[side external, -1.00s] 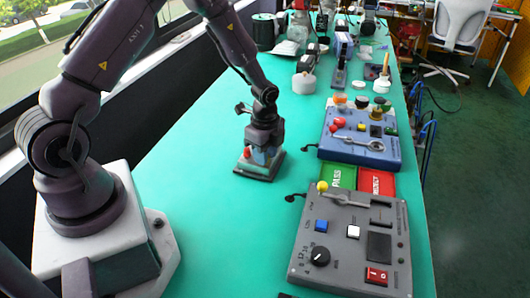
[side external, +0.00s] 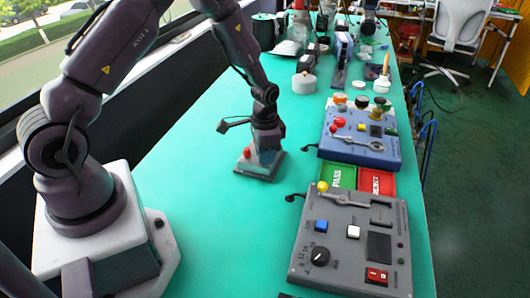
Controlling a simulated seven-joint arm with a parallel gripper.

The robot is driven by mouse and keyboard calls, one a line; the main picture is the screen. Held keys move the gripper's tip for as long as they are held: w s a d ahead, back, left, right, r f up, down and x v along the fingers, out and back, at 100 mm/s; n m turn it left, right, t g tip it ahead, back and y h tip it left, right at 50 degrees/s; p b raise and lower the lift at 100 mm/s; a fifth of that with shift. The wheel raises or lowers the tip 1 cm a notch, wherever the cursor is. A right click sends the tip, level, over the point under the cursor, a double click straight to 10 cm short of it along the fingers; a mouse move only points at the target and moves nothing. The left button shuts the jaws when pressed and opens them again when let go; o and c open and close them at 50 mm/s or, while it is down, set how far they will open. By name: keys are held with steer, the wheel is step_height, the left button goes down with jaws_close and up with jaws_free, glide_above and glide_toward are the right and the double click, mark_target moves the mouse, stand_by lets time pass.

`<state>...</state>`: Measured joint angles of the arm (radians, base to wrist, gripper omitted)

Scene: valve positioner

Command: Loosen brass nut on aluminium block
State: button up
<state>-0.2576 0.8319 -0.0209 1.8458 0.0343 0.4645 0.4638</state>
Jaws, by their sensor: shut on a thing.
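My gripper (side external: 265,150) points down over the small fixture on the green bench, and its jaws are shut. They close at the place of the brass nut, which is hidden behind the fingers. The block under the gripper is mostly covered. Its dark grey base plate (side external: 258,173) lies flat on the bench, and a red knob (side external: 247,152) shows on its left side. A dark bracket (side external: 224,127) on my wrist sticks out to the left.
To the right stand a blue panel box (side external: 352,155) with a wrench-shaped part, green PASS and red REJECT pads (side external: 376,182), and a grey control box (side external: 350,240) with a yellow-tipped lever. The green bench (side external: 205,220) is clear in front and left.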

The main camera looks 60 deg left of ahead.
steer(key=n, duration=0.5)
steer(key=shift+w+n, duration=0.1)
steer(key=shift+n, duration=0.2)
steer(key=n, duration=0.5)
stand_by(0.4)
steer(key=o, duration=0.9)
step_height(320, 180, up, 13)
